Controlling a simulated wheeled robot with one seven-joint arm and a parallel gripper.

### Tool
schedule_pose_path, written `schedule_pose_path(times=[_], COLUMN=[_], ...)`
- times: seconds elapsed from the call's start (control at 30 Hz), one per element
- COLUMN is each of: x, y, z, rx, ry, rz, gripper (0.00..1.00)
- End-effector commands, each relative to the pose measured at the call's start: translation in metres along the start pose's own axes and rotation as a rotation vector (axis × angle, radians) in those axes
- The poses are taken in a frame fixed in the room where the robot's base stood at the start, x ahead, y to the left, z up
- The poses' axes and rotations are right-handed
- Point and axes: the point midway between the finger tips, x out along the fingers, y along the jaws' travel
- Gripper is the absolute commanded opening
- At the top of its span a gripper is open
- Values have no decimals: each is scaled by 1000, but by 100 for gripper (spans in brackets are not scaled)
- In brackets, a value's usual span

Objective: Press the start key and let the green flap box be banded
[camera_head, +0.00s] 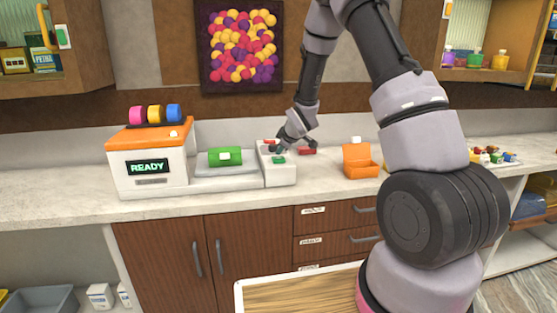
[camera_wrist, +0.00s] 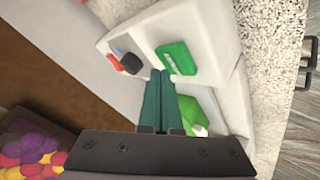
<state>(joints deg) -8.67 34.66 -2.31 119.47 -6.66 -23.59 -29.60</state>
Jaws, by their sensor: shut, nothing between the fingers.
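The green flap box (camera_head: 225,156) sits shut, with a white patch on its front, on the grey bed of the banding machine (camera_head: 150,165). The machine's display (camera_head: 149,167) reads READY. To the right of the bed is a white key panel (camera_head: 281,176) with a green key (camera_head: 278,160). In the wrist view the green key (camera_wrist: 177,58) lies just beyond the tips of my gripper (camera_wrist: 160,74). My gripper is shut and empty; I cannot tell if it touches the key. The green box (camera_wrist: 190,112) shows partly behind the fingers.
A black knob (camera_wrist: 131,63) and a red part (camera_wrist: 115,63) sit on the panel near the green key. Colored rolls (camera_head: 155,113) top the machine. The counter front is clear.

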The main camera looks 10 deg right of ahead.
Motion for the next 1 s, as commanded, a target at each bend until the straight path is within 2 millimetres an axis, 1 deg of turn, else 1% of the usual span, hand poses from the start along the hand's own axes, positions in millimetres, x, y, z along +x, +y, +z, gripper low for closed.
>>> schedule_pose_path(times=[0.17,1.0], x=[4,8], y=[-3,-6], z=[3,6], rx=[0,0], ry=[-1,-1], rz=[-1,-1], gripper=[0,0])
